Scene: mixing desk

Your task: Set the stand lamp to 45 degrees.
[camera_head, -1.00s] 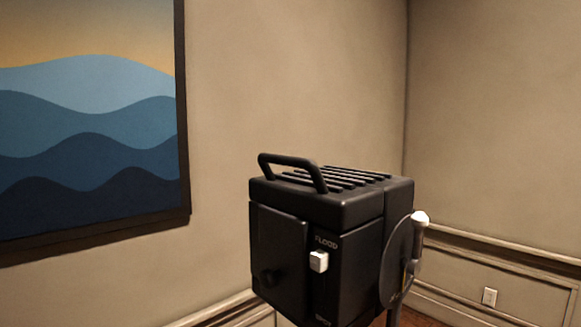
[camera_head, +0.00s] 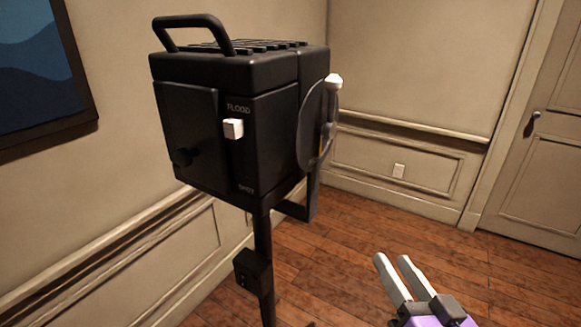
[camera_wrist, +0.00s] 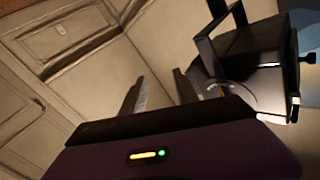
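The stand lamp (camera_head: 235,130) is a black box-shaped head with a top handle and vents, on a black pole (camera_head: 263,255). A white slider knob (camera_head: 233,128) sits near the FLOOD mark, with SPOT below it. A round disc (camera_head: 316,125) with a white-tipped lever (camera_head: 333,82) is on its right side. My gripper (camera_head: 391,264) is at the lower right, apart from the lamp; its two fingers are parted with nothing between them. In the wrist view, my gripper (camera_wrist: 155,85) is open and the lamp (camera_wrist: 262,75) shows at the upper right.
The wood floor (camera_head: 400,235) right of the lamp is clear. A framed picture (camera_head: 40,80) hangs at the left.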

